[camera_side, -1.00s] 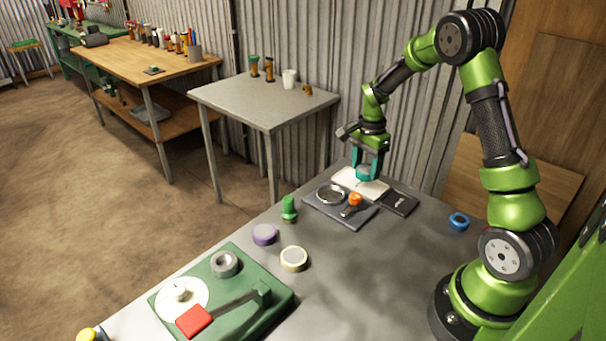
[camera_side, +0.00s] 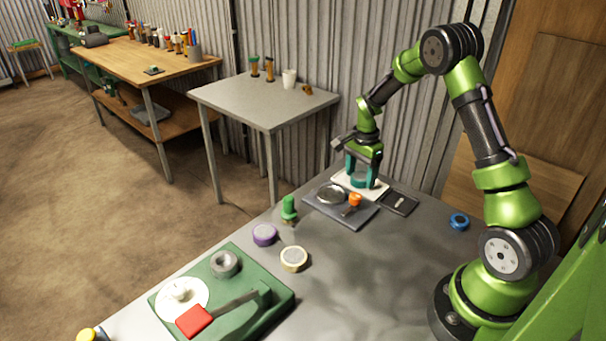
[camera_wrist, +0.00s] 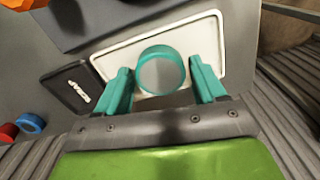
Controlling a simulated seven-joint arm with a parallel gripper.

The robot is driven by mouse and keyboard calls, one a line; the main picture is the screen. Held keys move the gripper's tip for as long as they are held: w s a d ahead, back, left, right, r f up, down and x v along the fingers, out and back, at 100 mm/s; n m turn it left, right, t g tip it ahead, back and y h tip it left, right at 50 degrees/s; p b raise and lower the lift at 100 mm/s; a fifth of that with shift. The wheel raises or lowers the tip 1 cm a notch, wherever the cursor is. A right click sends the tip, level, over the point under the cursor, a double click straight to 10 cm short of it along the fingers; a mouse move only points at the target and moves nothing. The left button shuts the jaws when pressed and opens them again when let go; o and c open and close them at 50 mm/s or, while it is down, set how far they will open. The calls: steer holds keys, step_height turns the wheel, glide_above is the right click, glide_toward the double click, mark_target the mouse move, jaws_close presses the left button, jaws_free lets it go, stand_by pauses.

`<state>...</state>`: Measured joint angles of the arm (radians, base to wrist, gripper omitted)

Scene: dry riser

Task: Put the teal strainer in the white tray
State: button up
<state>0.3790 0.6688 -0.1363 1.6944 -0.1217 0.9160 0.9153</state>
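The teal strainer (camera_side: 359,183) is inside the white tray (camera_side: 381,189) and appears to rest on its floor. In the wrist view the strainer (camera_wrist: 161,70) shows as a round teal ring with a pale grey middle, near the front edge of the white tray (camera_wrist: 215,38). My gripper (camera_side: 361,174) is low over the tray, its two teal fingers on either side of the strainer. In the wrist view my gripper (camera_wrist: 159,72) is open, with a small gap between each finger and the ring.
A dark grey pad (camera_side: 349,221) bearing a silver ring (camera_side: 331,193) and an orange-topped item (camera_side: 355,199) lies beside the tray. A black flat box (camera_side: 398,203) is right of it. A blue ring (camera_side: 459,221) stands apart. The table's middle is clear.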

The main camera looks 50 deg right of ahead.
mark_target(360, 176)
steer(key=shift+o, duration=1)
steer(key=s+a+r+n+t, duration=0.1)
steer(key=a+r+n, duration=0.15)
steer(key=r, duration=0.65)
steer(key=s+a+r+n+t, duration=0.1)
steer(key=a+r, duration=0.3)
steer(key=r, duration=0.5)
steer(key=s+a+r+n+t+y, duration=0.1)
steer(key=s+a+r+n+t, duration=0.1)
steer(key=s+a+n, duration=0.4)
steer(key=s+a+r+n+t+y, duration=0.1)
steer(key=s+a+r+n+t, duration=0.2)
steer(key=s+a+n, duration=0.3)
steer(key=s+a, duration=0.2)
steer(key=a, duration=0.3)
steer(key=shift+s+a, duration=0.25)
steer(key=shift+a, duration=0.1)
steer(key=shift+r, duration=0.1)
